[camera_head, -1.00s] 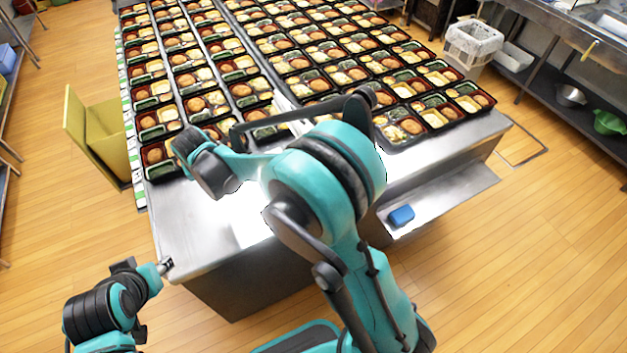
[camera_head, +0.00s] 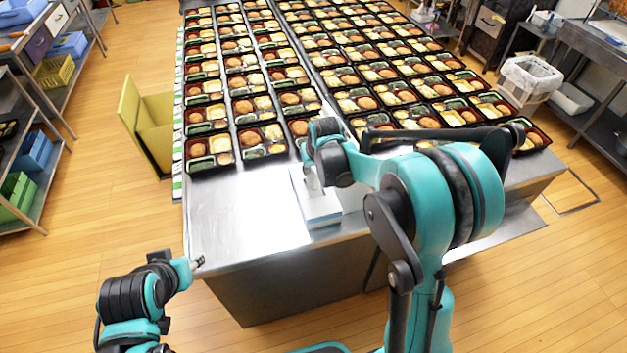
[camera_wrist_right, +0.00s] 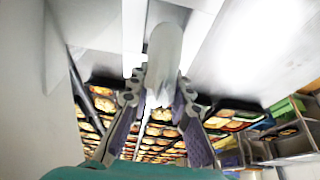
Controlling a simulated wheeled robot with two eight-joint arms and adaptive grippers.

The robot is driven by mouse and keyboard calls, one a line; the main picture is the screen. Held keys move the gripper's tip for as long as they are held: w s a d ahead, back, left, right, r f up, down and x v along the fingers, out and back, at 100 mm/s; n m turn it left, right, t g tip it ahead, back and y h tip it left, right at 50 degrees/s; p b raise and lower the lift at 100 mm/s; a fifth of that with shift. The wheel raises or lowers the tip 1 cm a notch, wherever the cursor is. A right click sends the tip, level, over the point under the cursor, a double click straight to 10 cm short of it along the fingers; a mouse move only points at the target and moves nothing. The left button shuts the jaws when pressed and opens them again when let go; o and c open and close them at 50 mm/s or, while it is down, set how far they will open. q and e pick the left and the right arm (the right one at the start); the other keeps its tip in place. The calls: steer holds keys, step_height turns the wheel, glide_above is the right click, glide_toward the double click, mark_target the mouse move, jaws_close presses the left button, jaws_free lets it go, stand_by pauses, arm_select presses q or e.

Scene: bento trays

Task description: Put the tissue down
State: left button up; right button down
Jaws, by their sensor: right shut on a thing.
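A white tissue (camera_wrist_right: 165,52) is held between the fingers of my right gripper (camera_wrist_right: 160,98) in the right wrist view. In the head view my right gripper (camera_head: 313,180) points down over the near part of the metal table, close above or at a white box with a pale blue side (camera_head: 322,212). I cannot tell whether the tissue touches the box or the table. My left gripper (camera_head: 198,262) is low at the table's near left corner, away from the tissue. Its fingers are too small to judge.
Rows of filled bento trays (camera_head: 262,142) cover the metal table (camera_head: 235,220) beyond the gripper. The near left tabletop is bare. A yellow folded panel (camera_head: 150,125) stands left of the table. A white bin (camera_head: 530,78) stands at the right.

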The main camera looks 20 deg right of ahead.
mark_target(314, 179)
steer(key=shift+w+f, duration=0.1)
steer(key=shift+f, duration=0.65)
step_height(314, 179, down, 3)
steer(key=shift+d+f+b, duration=0.1)
steer(key=shift+f+b, duration=0.1)
steer(key=shift+b, duration=0.55)
steer(key=shift+d+f, duration=0.1)
steer(key=shift+f, duration=0.05)
steer(key=shift+f, duration=0.1)
steer(key=c, duration=1.4)
jaws_free()
